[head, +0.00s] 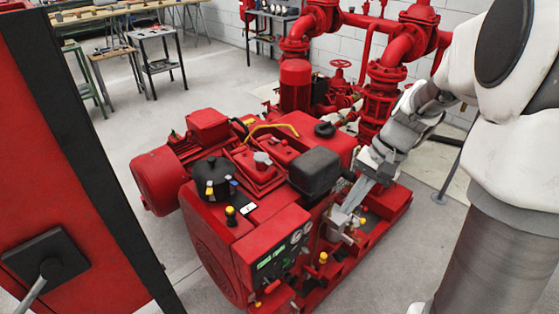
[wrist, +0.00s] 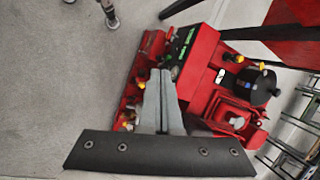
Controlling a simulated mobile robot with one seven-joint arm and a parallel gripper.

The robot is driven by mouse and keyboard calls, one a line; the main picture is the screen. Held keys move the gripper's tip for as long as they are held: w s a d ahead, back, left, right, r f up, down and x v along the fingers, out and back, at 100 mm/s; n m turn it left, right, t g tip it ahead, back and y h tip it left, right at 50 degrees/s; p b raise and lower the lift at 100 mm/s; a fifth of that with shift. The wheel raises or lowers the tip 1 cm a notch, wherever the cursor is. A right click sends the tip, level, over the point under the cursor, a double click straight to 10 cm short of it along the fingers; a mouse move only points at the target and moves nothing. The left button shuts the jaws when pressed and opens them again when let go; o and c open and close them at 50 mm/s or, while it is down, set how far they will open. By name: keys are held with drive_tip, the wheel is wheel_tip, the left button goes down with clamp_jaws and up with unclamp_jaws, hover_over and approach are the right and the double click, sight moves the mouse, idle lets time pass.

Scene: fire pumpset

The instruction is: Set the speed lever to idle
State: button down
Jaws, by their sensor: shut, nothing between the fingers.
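The red pumpset engine (head: 285,205) fills the middle of the head view. My gripper (head: 338,226) reaches down from the right to the side of the engine, next to its control panel (head: 285,250). Its grey fingers are together, and it holds nothing. In the wrist view my gripper (wrist: 160,76) points at the engine's side by small yellow-tipped parts (wrist: 140,86). In the head view a yellow-knobbed part (head: 323,257) stands just below the fingertips. I cannot tell which part is the speed lever, or whether the fingers touch anything.
A dark grey box (head: 314,171) sits on the engine beside my gripper. Red pipes and valves (head: 380,90) rise behind. A red cabinet (head: 65,170) with a black-plated handle stands at the left. Workbenches (head: 155,50) are at the back. Bare floor lies between.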

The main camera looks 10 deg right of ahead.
drive_tip(key=w+d+f+m+y+b, duration=0.2)
drive_tip(key=f+m+y, duration=0.1)
drive_tip(key=f, duration=0.7)
drive_tip(key=w+d+f+m+y+b, duration=0.2)
drive_tip(key=d+f+y, duration=0.1)
drive_tip(key=f, duration=0.7)
drive_tip(key=m+t+y+b, duration=0.5)
drive_tip(key=m+t, duration=0.1)
drive_tip(key=m, duration=0.2)
approach(287, 276)
drive_tip(key=a, duration=0.1)
drive_tip(key=w+a+f, duration=0.1)
drive_tip(key=a, duration=0.1)
drive_tip(key=w+a+f+b, duration=0.1)
drive_tip(key=shift+w+a+f, duration=0.1)
drive_tip(key=shift+a, duration=0.15)
